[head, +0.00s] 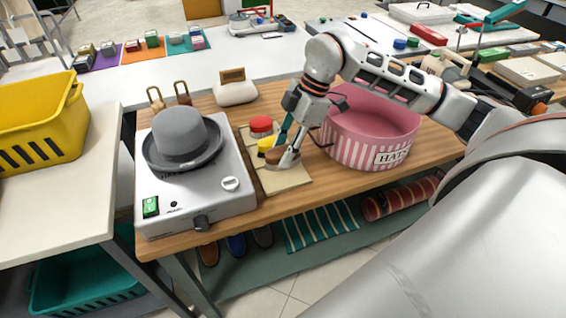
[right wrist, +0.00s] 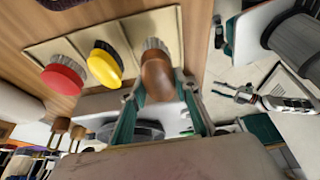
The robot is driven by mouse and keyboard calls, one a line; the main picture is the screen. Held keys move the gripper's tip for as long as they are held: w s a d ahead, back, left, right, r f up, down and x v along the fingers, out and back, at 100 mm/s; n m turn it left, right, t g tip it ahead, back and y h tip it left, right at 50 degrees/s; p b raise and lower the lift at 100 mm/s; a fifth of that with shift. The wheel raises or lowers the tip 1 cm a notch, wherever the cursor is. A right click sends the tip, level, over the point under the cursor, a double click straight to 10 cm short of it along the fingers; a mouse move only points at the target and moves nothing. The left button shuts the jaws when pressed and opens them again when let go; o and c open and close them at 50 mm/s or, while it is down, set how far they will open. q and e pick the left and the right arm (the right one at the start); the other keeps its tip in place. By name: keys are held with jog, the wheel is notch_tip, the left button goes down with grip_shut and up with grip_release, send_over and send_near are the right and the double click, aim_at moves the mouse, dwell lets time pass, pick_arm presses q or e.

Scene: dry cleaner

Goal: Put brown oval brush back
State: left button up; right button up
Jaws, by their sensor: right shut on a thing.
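My right gripper (head: 288,158) is shut on the brown oval brush (head: 274,156), over the near part of a flat tan brush tray (head: 284,179). In the right wrist view the brown brush (right wrist: 157,77) sits between the two fingers (right wrist: 160,105), its pale bristles pointing at the tray (right wrist: 158,24). I cannot tell whether the bristles touch it. A yellow brush (head: 266,144) and a red brush (head: 261,125) stand in a row on the tray beyond the brown one. My left gripper (right wrist: 232,92) shows only in the right wrist view, empty with fingers apart.
A grey hat (head: 181,137) rests on a white appliance (head: 190,205) left of the tray. A pink striped hat box (head: 345,150) stands close on the right. A cream block with a brown top (head: 236,92) stands behind. A yellow basket (head: 40,110) is at far left.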

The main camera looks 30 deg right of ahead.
notch_tip(320, 180, down, 4)
jog(key=shift+r, duration=0.1)
jog(key=shift+f, duration=0.25)
jog(key=shift+f, duration=0.15)
jog(key=o, duration=1)
jog(key=v, duration=1.1)
jog(key=shift+w, duration=0.1)
jog(key=shift+d+r, duration=0.2)
jog(key=shift+r, duration=0.4)
